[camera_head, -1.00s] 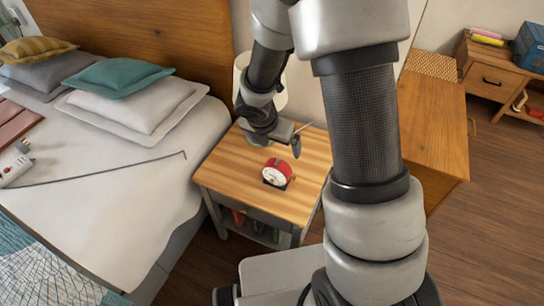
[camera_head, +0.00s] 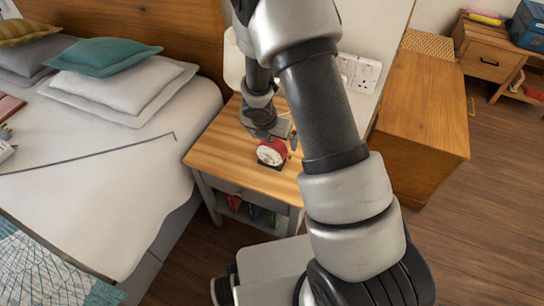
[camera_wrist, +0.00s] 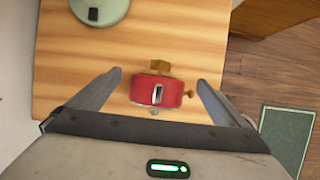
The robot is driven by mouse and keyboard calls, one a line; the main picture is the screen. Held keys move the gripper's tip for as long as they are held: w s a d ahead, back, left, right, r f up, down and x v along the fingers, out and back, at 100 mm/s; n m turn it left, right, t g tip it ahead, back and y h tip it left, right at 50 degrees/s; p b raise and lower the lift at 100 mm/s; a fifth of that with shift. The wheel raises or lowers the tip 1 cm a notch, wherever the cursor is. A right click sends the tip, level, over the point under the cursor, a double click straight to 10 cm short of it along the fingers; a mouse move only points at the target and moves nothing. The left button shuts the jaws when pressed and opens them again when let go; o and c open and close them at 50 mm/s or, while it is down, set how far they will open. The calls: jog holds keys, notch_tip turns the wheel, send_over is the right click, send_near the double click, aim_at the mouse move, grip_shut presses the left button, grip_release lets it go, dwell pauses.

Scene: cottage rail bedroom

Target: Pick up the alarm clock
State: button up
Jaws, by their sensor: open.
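The red alarm clock (camera_head: 271,153) with a white face stands on the wooden nightstand (camera_head: 225,150) beside the bed. In the wrist view the clock (camera_wrist: 157,91) shows its red body from above, with brass-coloured parts. My gripper (camera_wrist: 160,80) is open, with one finger on each side of the clock and a gap on both sides. In the head view my gripper (camera_head: 281,134) is right behind and above the clock. Its fingertips are partly hidden there, and I cannot tell its exact height over the clock.
A lamp (camera_head: 233,62) stands at the back of the nightstand, and its green base (camera_wrist: 100,10) shows in the wrist view. The bed (camera_head: 90,200) is on the left. A wooden cabinet (camera_head: 425,100) is on the right. Wall sockets (camera_head: 359,73) are behind.

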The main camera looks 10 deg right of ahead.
jog(key=x, duration=0.3)
jog(key=shift+a+f+b, duration=0.1)
jog(key=shift+f+b, duration=0.15)
jog(key=shift+b, duration=0.15)
jog(key=shift+r, duration=0.15)
jog(key=c, duration=1.6)
